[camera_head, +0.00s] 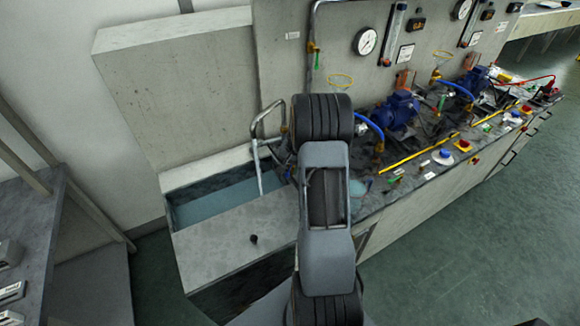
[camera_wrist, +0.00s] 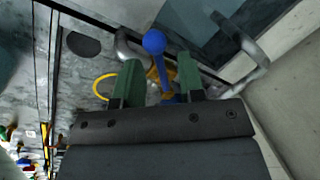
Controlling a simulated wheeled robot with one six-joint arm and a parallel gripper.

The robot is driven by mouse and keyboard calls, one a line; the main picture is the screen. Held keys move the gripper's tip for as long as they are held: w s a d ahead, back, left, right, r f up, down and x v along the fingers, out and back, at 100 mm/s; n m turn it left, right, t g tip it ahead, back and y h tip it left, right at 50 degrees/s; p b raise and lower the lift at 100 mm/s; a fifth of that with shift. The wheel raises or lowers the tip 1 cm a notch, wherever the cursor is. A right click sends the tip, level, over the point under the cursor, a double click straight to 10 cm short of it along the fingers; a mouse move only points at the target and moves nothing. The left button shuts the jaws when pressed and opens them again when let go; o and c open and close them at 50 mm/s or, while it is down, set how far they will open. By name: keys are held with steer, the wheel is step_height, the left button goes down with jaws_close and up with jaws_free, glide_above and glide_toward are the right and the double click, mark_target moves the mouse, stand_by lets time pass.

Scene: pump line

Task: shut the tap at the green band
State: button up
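In the wrist view, my gripper (camera_wrist: 158,68) has its two green fingers apart, one on each side of a blue lever (camera_wrist: 154,43) with a round knob. The lever is joined to a brass-coloured fitting (camera_wrist: 158,75) seen between the fingers. No contact with the fingers is clear. I cannot make out a green band on this tap. In the head view, my arm hides the gripper and this tap. A small green part (camera_head: 317,61) shows on the vertical pipe at the panel's left. A pale stream (camera_head: 257,167) falls from the bent grey pipe (camera_head: 268,112).
The water tank (camera_head: 180,214) lies left of my arm. Blue pumps (camera_head: 397,108), hoses and gauges (camera_head: 366,41) line the bench to the right. A yellow ring (camera_wrist: 103,87) is left of my fingers in the wrist view. The green floor (camera_head: 470,235) at right is clear.

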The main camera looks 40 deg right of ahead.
jaws_close()
steer(key=shift+f, duration=0.1)
stand_by(0.5)
